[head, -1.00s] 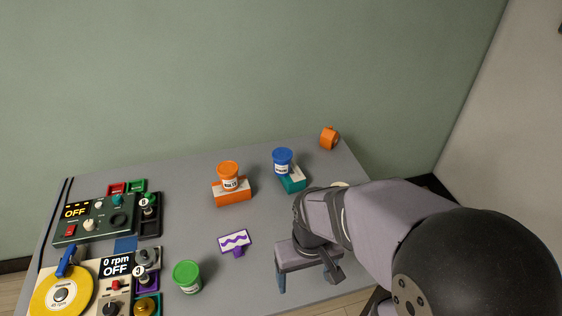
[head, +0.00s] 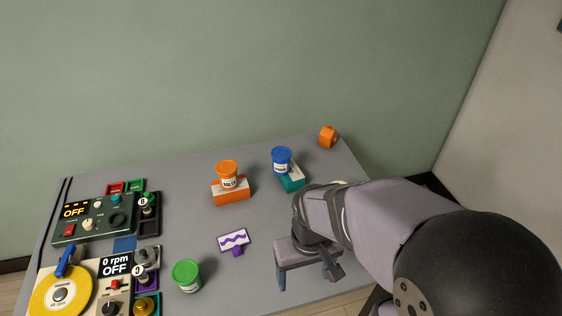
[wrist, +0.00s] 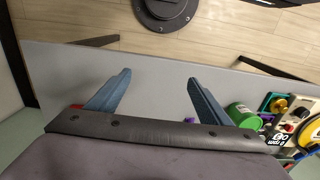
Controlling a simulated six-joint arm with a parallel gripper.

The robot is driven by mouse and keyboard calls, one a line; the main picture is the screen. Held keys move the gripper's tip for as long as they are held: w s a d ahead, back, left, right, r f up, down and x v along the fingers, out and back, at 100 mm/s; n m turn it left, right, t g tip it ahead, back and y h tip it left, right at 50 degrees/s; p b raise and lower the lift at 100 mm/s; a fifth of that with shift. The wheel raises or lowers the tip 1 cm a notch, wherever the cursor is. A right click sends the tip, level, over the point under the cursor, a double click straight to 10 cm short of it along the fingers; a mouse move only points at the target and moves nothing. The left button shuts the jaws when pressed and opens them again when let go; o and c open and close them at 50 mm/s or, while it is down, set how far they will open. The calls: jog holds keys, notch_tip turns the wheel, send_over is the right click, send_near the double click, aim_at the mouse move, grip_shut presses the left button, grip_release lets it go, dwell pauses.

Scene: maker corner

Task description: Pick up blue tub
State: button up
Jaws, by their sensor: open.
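The blue tub (head: 282,160) has a blue lid and a pale label band. It stands upright on or against a teal and white block (head: 292,178) at the back right of the table. My gripper (head: 301,279) is near the table's front edge, in front of the tub and well apart from it. In the wrist view my gripper (wrist: 160,92) shows two blue-grey fingers spread wide with nothing between them. The blue tub does not show in the wrist view.
An orange tub (head: 228,174) stands at an orange block (head: 231,192). A green tub (head: 187,276) and a purple zigzag sign (head: 234,241) are nearer. An orange roll (head: 328,137) lies at the back. Devices, including a yellow turntable (head: 62,295), fill the left.

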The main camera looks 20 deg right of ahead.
notch_tip(320, 180, up, 5)
jog(key=w+a+f+t+y+b, duration=0.1)
jog(key=w+a+t+b, duration=0.15)
jog(key=w, duration=0.55)
jog(key=w+a+f+t+b, duration=0.1)
jog(key=w+a+f+t, duration=0.15)
jog(key=w, duration=0.55)
notch_tip(320, 180, up, 2)
jog(key=m+t+h+b, duration=0.6)
jog(key=t+h+b, duration=0.4)
send_over(280, 161)
notch_tip(280, 161, down, 8)
jog(key=shift+s+a+r+p, duration=0.1)
jog(key=shift+a+p, duration=0.05)
jog(key=shift+p, duration=0.3)
jog(key=shift+p+x, duration=0.85)
jog(key=shift+x, duration=2.85)
jog(key=shift+a+r, duration=0.1)
jog(key=shift+a, duration=0.05)
jog(key=shift+c, duration=0.3)
